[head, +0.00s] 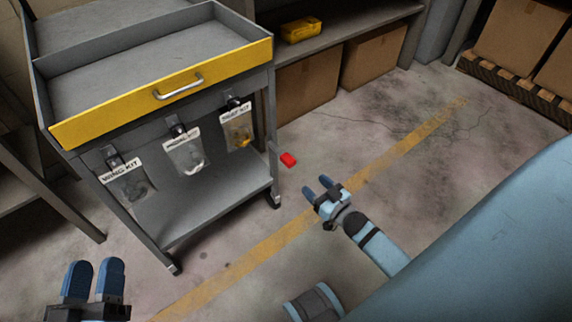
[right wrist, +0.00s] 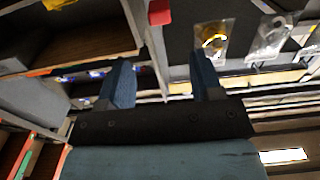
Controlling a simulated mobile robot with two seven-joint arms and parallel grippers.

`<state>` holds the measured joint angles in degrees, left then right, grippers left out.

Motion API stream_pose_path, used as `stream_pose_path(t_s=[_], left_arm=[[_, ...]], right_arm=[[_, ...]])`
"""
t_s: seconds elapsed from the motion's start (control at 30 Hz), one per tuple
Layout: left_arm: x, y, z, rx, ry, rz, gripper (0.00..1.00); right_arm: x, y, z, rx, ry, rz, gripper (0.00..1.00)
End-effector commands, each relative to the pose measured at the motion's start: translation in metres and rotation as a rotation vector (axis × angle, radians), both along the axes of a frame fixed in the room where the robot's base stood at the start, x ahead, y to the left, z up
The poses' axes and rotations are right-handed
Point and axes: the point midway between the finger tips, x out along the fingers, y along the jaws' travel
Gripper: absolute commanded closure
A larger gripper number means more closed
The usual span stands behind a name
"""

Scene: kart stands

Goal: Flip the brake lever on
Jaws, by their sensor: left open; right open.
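The brake lever shows as a red block (head: 288,159) at the right side of the grey cart (head: 212,206), low beside its right legs. It also shows in the right wrist view as a red piece (right wrist: 160,12) at the top edge, partly cut off. My right gripper (head: 318,187) is open and empty, a little below and right of the red lever, apart from it. In the right wrist view my two blue fingers (right wrist: 164,82) are spread with nothing between them. My left gripper (head: 94,279) is open and empty at the lower left, in front of the cart.
The cart has a yellow-fronted drawer (head: 165,93), several hanging kit bags (head: 188,155) and caster wheels (head: 273,200). Cardboard boxes (head: 374,58) and a shelf with a yellow bin (head: 300,29) stand behind. Floor with a yellow stripe (head: 400,147) is clear to the right.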

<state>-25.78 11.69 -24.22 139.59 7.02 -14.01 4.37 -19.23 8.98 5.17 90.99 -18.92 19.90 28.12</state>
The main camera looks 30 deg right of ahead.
Motion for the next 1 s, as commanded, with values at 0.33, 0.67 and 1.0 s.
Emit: stream_pose_path(t_s=[0.33, 0.67, 1.0], left_arm=[[0.002, -0.002, -0.032, 0.043, 0.081, -0.026, 0.53], [0.002, -0.004, -0.057, 0.085, 0.157, -0.054, 0.53], [0.001, -0.005, -0.061, 0.094, 0.173, -0.059, 0.53]], right_arm=[[0.068, 0.006, -0.002, -0.001, -0.002, 0.001, 0.40], [0.121, 0.010, -0.001, -0.001, 0.000, 0.001, 0.40], [0.131, 0.011, 0.001, 0.000, 0.002, 0.000, 0.40]])
